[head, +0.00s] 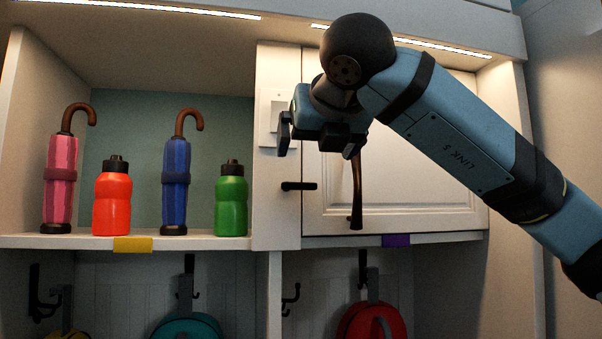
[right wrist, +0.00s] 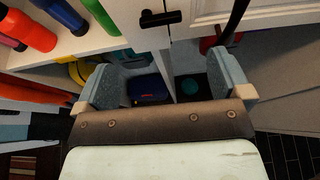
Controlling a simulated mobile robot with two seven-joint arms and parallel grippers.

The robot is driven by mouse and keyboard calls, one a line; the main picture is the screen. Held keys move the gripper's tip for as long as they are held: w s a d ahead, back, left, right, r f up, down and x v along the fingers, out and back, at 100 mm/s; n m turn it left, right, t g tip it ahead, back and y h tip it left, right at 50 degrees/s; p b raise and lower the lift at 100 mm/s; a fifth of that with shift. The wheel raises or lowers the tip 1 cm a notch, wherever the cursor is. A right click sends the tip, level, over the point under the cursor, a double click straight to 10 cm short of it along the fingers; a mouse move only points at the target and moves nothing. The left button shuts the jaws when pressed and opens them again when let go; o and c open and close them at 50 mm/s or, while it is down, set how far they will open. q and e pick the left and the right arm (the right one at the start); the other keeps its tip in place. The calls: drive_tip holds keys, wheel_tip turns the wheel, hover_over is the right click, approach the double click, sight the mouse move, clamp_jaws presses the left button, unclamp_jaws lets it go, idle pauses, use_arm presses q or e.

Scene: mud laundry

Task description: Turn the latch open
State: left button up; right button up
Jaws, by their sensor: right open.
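The latch (head: 298,186) is a small dark bar lying horizontally across the seam between the white post and the closed cabinet door (head: 420,190). It also shows at the top of the right wrist view (right wrist: 160,18). My right gripper (head: 318,143) is open and empty, above the latch in the head view, with its fingers on either side of the latch's line. In the right wrist view the gripper (right wrist: 163,78) has its fingers wide apart, with the latch beyond them and apart from them. My left gripper is not in view.
A long brown door handle (head: 357,195) hangs just right of the latch, partly behind my right gripper. Left on the shelf stand a pink umbrella (head: 61,180), red bottle (head: 112,200), blue umbrella (head: 176,185) and green bottle (head: 231,203). Bags hang below.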

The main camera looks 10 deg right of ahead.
sight(300, 182)
drive_tip(key=p+x, duration=0.3)
drive_tip(key=x, duration=0.6)
drive_tip(key=shift+w, duration=0.4)
drive_tip(key=shift+w+f, duration=0.3)
drive_tip(key=shift+w, duration=0.1)
drive_tip(key=c, duration=0.9)
drive_tip(key=shift+c, duration=0.2)
